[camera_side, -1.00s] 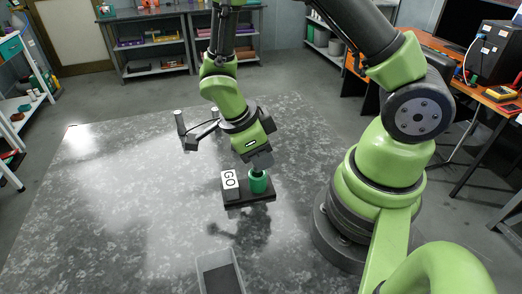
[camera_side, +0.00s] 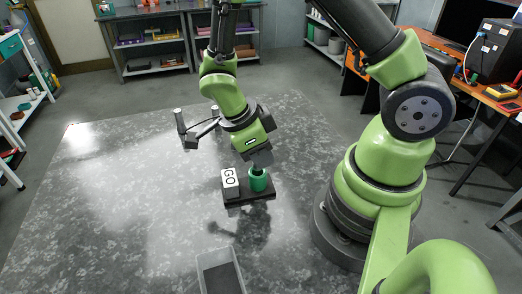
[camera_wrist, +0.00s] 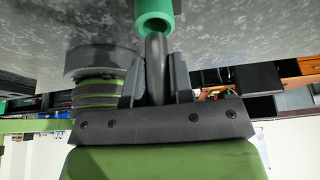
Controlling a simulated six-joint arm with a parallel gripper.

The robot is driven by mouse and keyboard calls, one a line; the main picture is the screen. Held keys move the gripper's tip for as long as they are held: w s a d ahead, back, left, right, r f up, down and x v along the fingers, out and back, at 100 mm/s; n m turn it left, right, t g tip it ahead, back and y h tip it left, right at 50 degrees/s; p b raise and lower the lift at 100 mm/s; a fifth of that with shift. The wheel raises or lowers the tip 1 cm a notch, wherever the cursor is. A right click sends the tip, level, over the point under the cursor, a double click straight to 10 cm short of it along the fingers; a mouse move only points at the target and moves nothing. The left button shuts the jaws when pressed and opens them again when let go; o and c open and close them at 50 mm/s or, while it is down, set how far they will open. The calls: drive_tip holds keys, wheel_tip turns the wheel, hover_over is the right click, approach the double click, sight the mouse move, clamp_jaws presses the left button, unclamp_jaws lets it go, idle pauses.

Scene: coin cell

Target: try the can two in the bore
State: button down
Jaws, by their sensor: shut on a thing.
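A green cylinder (camera_side: 258,181) with an open bore stands upright on a dark base (camera_side: 247,199) in the side view. In the wrist view the green cylinder (camera_wrist: 153,8) shows at the top, its round opening facing my gripper. My gripper (camera_side: 261,160) is just above it, pointing down. In the wrist view my gripper (camera_wrist: 155,85) is shut on a dark grey rounded piece, seemingly the can (camera_wrist: 156,62), whose end is close to the opening. I cannot tell whether that end is inside the bore or just outside it.
A white block marked GO (camera_side: 230,180) stands on the same base, left of the green cylinder. A grey open tray (camera_side: 220,272) lies nearer the front of the table (camera_side: 120,200). The table's left side is clear.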

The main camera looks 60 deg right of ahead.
drive_tip(key=shift+f, duration=1.05)
drive_tip(key=c, duration=0.9)
unclamp_jaws()
drive_tip(key=v, duration=1)
drive_tip(key=shift+f, duration=0.1)
